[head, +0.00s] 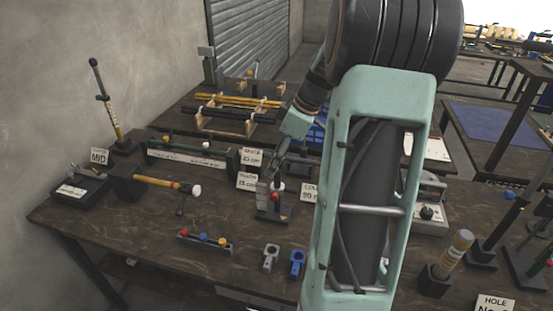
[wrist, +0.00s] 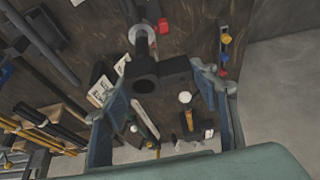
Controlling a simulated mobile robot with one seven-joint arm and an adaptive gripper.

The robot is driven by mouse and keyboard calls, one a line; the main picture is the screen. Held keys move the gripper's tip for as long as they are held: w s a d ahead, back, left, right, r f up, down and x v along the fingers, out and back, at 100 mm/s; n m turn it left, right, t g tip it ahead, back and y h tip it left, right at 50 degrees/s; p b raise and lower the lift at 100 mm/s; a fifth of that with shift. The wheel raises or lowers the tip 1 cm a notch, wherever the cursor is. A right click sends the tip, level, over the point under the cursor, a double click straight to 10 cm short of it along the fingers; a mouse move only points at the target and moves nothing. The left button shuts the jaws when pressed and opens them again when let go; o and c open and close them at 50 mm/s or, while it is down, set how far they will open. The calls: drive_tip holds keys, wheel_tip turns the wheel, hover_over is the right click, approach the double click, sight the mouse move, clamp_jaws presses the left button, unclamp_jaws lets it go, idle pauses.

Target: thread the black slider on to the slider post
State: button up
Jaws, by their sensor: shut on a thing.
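The black slider (wrist: 146,79), a dark ring with a side block, sits between the fingers of my gripper (wrist: 160,83) in the wrist view. My gripper is shut on it. A grey upright (wrist: 142,46), which looks like the slider post, shows directly beyond the ring in that view. I cannot tell whether its end is inside the ring. In the head view my gripper (head: 279,156) hangs above the grey post (head: 263,193) on its dark base (head: 273,217). The slider is too small and dark to make out there.
A grey slider (head: 271,258) and a blue slider (head: 297,263) lie in front of the base. A rack with coloured knobs (head: 204,241) and a hammer (head: 165,183) are to the left. A red knob (head: 277,196) is beside the post.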

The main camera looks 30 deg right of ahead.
sight(276, 191)
drive_tip(key=shift+f+b, duration=3.4)
drive_tip(key=shift+f, duration=0.7)
drive_tip(key=shift+r, duration=0.25)
drive_tip(key=shift+r+p, duration=2.3)
drive_tip(key=shift+r, duration=1.25)
drive_tip(key=shift+b, duration=0.45)
drive_tip(key=shift+f+b, duration=0.35)
drive_tip(key=shift+f, duration=0.2)
